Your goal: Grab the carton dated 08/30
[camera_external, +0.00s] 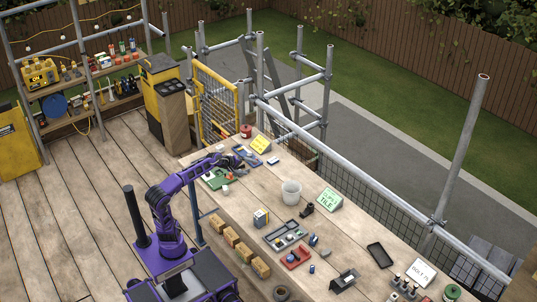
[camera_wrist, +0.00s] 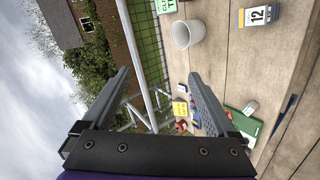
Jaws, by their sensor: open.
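A small carton (camera_external: 261,217) with white, yellow and blue faces stands on the wooden workbench (camera_external: 345,232) left of a grey tray. A carton with a large "12" on its label (camera_wrist: 258,16) shows at the top right of the wrist view, apparently the same one. I cannot read the date 08/30 on any carton. My gripper (camera_external: 243,157) is above the far end of the bench, well away from the carton. In the wrist view, my gripper (camera_wrist: 160,75) has its two fingers wide apart with nothing held between them.
A white bucket (camera_external: 291,192), a green sign (camera_external: 329,199), a divided grey tray (camera_external: 285,235) and a red tray (camera_external: 296,257) stand around the carton. A green tray (camera_external: 215,180) and yellow sign (camera_external: 260,143) are near my gripper. Scaffold rails line the bench's far side.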

